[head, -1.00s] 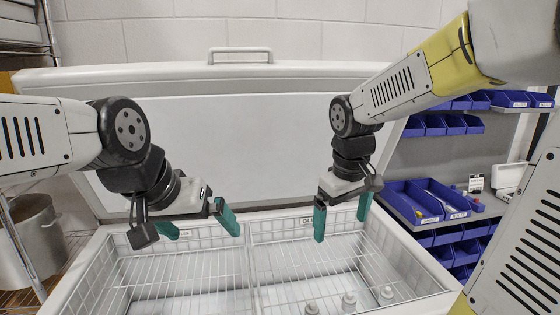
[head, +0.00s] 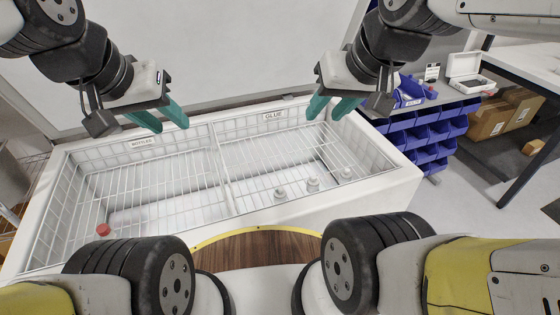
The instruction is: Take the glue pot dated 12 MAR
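An open white chest (head: 395,192) stands before me with wire baskets inside. My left gripper (head: 168,124) is open and empty above the back of the left basket. My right gripper (head: 331,106) is open and empty above the back of the right basket, apart from the pots.
Blue bins (head: 425,138) stand at the right, with cardboard boxes (head: 505,113) beyond. The raised lid (head: 220,50) is behind the grippers.

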